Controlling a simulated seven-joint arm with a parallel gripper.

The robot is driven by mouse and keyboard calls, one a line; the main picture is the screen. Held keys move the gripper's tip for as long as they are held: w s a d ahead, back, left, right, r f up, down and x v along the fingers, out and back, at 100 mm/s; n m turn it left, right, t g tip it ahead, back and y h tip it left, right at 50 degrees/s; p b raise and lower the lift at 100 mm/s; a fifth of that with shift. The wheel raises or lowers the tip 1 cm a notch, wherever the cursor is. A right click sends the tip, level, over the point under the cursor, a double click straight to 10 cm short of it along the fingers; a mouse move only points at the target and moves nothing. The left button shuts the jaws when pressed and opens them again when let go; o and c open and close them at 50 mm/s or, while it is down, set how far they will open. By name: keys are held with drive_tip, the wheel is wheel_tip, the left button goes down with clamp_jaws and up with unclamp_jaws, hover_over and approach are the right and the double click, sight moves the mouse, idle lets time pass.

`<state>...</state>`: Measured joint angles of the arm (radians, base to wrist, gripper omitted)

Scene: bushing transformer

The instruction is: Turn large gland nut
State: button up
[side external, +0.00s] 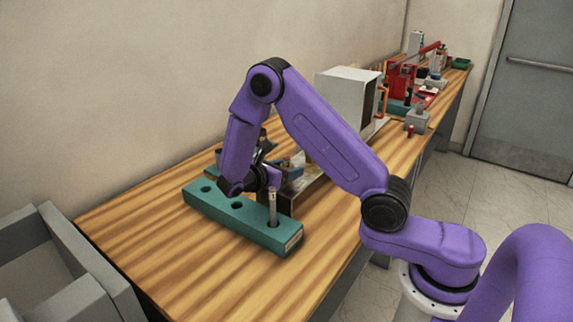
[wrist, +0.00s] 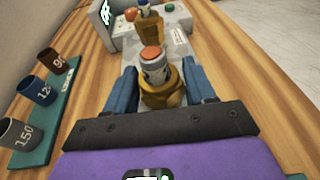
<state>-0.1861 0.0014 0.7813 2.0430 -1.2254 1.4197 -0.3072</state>
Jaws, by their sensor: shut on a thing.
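The large gland nut (wrist: 163,97) is a brass-coloured nut in the middle of the wrist view. A light grey bushing with an orange top (wrist: 152,58) rises from it. My gripper (wrist: 162,88) has one blue finger on each side of the nut and is shut on it. In the side view my gripper (side external: 272,175) is low behind the teal block, and my arm and the block largely hide the nut there.
A teal block with holes (side external: 215,209) stands at the table's front, with a grey upright post (side external: 273,204) in it. A second brass fitting (wrist: 150,27) stands behind the nut. Cups marked 150, 120 and 90 (wrist: 40,90) are at left. A white box (side external: 345,95) stands behind.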

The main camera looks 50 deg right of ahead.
drive_tip(key=shift+n+t, duration=0.6)
drive_tip(key=shift+t, duration=0.5)
drive_tip(key=shift+n+t, duration=1.1)
drive_tip(key=shift+t, duration=0.1)
drive_tip(key=shift+n+t+y, duration=0.6)
drive_tip(key=shift+n+t, duration=0.5)
drive_tip(key=shift+t, duration=0.2)
drive_tip(key=o, duration=1.4)
